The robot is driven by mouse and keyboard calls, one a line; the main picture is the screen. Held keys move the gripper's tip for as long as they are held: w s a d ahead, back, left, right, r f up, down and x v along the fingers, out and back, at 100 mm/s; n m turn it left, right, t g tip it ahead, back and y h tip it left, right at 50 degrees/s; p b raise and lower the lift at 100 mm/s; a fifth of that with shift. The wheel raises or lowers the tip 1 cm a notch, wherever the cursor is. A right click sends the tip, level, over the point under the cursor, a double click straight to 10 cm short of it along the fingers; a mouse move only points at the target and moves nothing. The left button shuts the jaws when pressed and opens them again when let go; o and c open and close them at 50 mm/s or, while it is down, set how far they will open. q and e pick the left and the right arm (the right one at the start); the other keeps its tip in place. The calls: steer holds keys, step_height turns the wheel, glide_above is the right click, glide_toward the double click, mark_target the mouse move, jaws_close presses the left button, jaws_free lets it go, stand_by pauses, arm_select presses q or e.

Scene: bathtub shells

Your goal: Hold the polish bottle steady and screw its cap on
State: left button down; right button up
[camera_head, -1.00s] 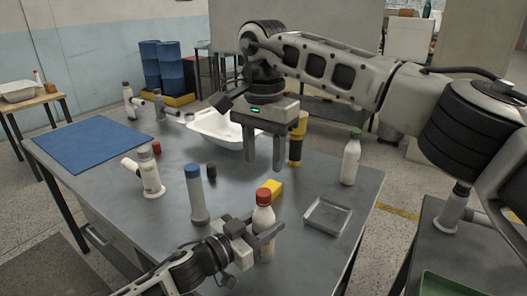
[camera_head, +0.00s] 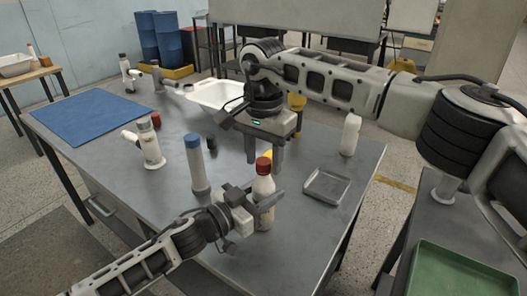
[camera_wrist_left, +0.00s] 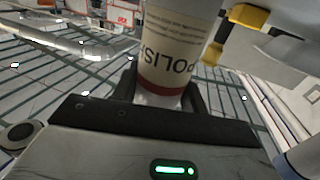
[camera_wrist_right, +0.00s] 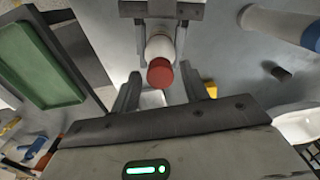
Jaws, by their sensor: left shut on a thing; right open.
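The polish bottle (camera_head: 263,214) is white with a red cap (camera_head: 263,165) on its top, and stands upright near the table's front edge. My left gripper (camera_head: 259,202) is shut around its body. In the left wrist view, the bottle's label (camera_wrist_left: 172,62) shows the letters "POLIS". My right gripper (camera_head: 265,172) is open and points down over the bottle, its fingers either side of the cap in the picture. In the right wrist view, the red cap (camera_wrist_right: 160,72) shows between the spread fingers, and no contact is visible. Whether the cap is threaded cannot be told.
A blue-capped bottle (camera_head: 197,168) stands just left of the polish bottle. A yellow block is mostly hidden behind the right gripper. A white bottle (camera_head: 350,136) stands farther back; a blue mat (camera_head: 88,117) covers the far left.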

jaws_close()
steer(key=m, duration=1.9)
steer(key=shift+m, duration=0.3)
steer(key=m, duration=0.8)
steer(key=shift+o, duration=0.7)
jaws_free()
step_height(320, 180, up, 12)
